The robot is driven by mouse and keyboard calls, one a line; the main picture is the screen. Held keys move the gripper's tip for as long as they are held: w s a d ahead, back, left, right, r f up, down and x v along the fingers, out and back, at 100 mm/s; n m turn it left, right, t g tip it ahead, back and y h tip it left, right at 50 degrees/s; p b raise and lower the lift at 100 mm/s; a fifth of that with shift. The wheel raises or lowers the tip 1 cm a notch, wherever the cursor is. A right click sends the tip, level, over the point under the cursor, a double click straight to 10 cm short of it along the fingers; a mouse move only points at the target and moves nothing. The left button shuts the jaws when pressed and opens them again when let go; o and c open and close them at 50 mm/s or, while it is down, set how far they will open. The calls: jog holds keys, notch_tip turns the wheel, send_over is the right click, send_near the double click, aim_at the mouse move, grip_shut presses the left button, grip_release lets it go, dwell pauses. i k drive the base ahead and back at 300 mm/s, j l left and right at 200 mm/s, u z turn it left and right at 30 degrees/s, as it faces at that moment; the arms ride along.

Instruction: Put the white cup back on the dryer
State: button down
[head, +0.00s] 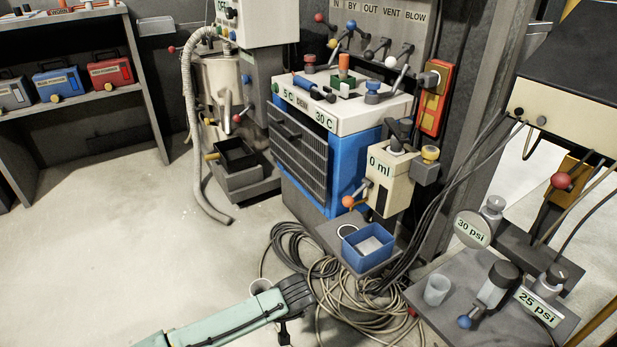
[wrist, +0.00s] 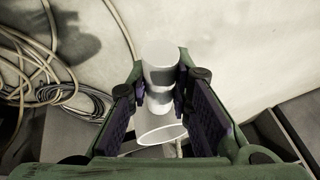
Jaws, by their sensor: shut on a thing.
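My gripper (head: 290,305) is low at the bottom of the head view, out over the floor. It is shut on the white cup (head: 260,287), partly hidden behind the gripper there. In the wrist view the white cup (wrist: 159,73) sits between the fingertips (wrist: 160,88), with a white oval rim below it. The dryer (head: 325,165) is the blue-sided machine labelled 5 C, DEW and 30 C, up and right of my gripper. A grey ledge (head: 333,236) at its front holds a white ring, beneath a 0 ml box (head: 388,180).
A blue bin (head: 368,246) stands on the ledge beside the ring. Coiled hoses (head: 310,262) lie between my gripper and the dryer. Another pale cup (head: 437,289) stands on the grey platform at right, near 30 psi and 25 psi gauges. Open floor lies left.

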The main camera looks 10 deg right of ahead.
aim_at(278, 80)
jog(key=i+j, duration=0.15)
jog(key=j, duration=0.15)
jog(key=i+j, duration=0.15)
jog(key=j, duration=0.15)
jog(key=i+j, duration=0.15)
jog(key=i+j+z, duration=0.25)
jog(key=j, duration=0.15)
jog(key=j+z, duration=0.3)
jog(key=j, duration=0.15)
